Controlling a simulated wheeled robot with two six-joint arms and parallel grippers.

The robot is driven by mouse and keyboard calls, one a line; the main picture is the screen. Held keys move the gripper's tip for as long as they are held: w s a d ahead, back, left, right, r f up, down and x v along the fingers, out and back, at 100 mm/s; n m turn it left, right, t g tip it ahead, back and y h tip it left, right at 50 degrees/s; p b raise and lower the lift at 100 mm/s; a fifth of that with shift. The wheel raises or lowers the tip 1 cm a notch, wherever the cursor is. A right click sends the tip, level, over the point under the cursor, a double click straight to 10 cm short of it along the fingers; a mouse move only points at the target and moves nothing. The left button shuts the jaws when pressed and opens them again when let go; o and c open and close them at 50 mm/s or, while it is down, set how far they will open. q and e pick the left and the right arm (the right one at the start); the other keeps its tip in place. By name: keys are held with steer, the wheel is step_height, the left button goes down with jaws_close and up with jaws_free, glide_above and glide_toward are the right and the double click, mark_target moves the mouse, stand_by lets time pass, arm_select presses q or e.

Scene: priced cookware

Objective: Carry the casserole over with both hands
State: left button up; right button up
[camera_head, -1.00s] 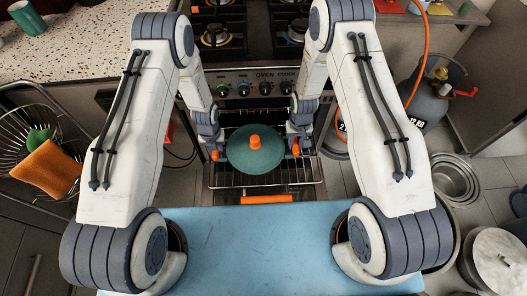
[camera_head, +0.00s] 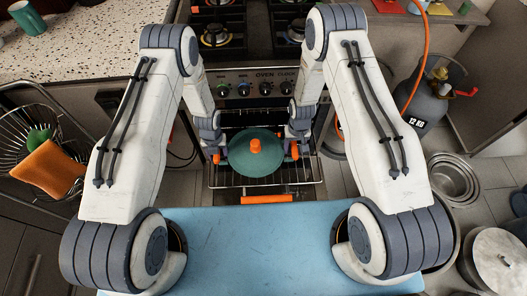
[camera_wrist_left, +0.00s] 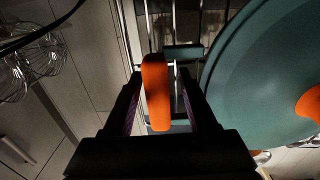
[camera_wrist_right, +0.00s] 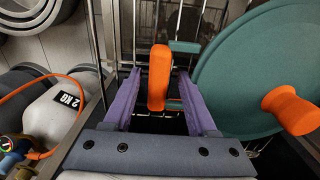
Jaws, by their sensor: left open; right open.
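The casserole (camera_head: 256,164) has a round teal lid, an orange knob and orange side handles. It sits on the wire oven rack (camera_head: 222,186) in front of the stove, in the middle of the head view. My left gripper (camera_wrist_left: 157,88) is open, its fingers on either side of the left orange handle (camera_wrist_left: 156,108). My right gripper (camera_wrist_right: 159,80) is open, its fingers on either side of the right orange handle (camera_wrist_right: 158,66). Small gaps show between the fingers and the handles in both wrist views. The pot body is mostly hidden under the lid.
The stove (camera_head: 262,78) with burners and knobs stands behind the rack. An orange bar handle (camera_head: 266,198) lies in front of it. A grey gas cylinder (camera_head: 418,98) with an orange hose stands at the right. A wire basket (camera_head: 22,122) stands at the left.

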arm_select(q)
step_height(320, 180, up, 6)
steer(key=shift+r, duration=0.75)
arm_select(e)
steer(key=shift+r, duration=0.25)
step_height(320, 180, up, 12)
steer(key=shift+f, duration=0.25)
arm_select(q)
steer(key=shift+s, duration=0.1)
arm_select(e)
steer(key=shift+s, duration=0.1)
